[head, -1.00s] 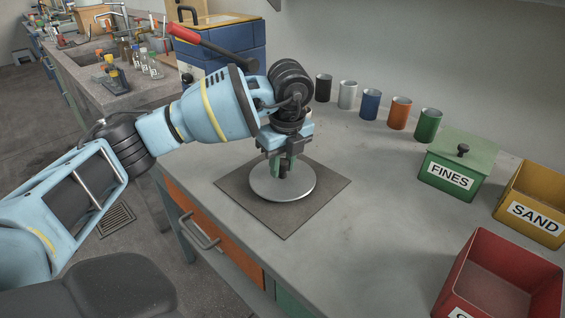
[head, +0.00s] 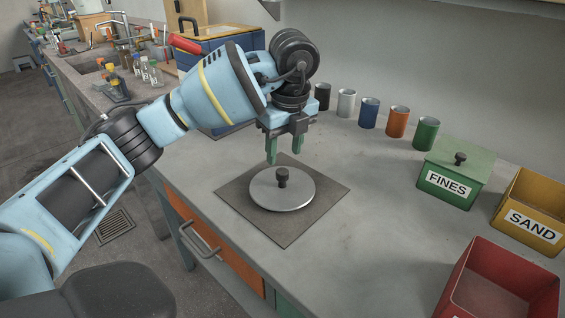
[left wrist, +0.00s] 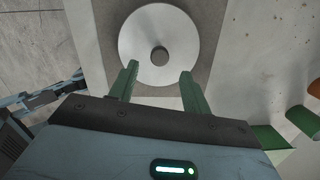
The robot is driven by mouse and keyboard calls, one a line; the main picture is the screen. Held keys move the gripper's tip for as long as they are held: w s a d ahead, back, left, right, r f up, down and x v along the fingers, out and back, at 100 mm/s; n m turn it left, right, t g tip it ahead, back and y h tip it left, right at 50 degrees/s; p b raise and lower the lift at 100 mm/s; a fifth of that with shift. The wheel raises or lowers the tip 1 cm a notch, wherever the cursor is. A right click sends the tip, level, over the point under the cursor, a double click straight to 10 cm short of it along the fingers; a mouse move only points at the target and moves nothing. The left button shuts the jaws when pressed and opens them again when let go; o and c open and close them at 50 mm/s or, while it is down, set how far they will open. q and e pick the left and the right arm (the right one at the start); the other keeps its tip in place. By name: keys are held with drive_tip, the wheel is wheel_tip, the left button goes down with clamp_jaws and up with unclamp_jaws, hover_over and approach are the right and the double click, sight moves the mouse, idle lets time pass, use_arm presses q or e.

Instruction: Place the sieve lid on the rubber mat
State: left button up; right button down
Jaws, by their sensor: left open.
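The sieve lid (head: 283,190), a round grey metal disc with a dark knob, lies flat on the dark rubber mat (head: 283,229). It also shows in the left wrist view (left wrist: 185,38), lying on the mat with its knob clear of the fingers. My left gripper (head: 285,154) is open, with its green fingers apart and empty above the lid. In the left wrist view the open fingers (left wrist: 158,82) reach toward the lid's near edge with nothing between them. My right gripper is not in view.
Several small cups stand along the wall, among them a green one (head: 426,133). A green lidded FINES box (head: 456,180), a yellow SAND bin (head: 531,217) and a red bin (head: 500,284) are at the right. The bench (head: 375,195) between them and the mat is clear.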

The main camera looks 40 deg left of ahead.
sight(286, 178)
use_arm(q)
drive_tip(key=r, duration=0.1)
drive_tip(key=r+p, duration=0.1)
drive_tip(key=r, duration=0.3)
drive_tip(key=shift+s+d+p, duration=0.1)
drive_tip(key=shift+d+p, duration=0.2)
drive_tip(key=shift+p, duration=0.05)
drive_tip(key=shift+s+f, duration=0.1)
drive_tip(key=shift+f, duration=0.1)
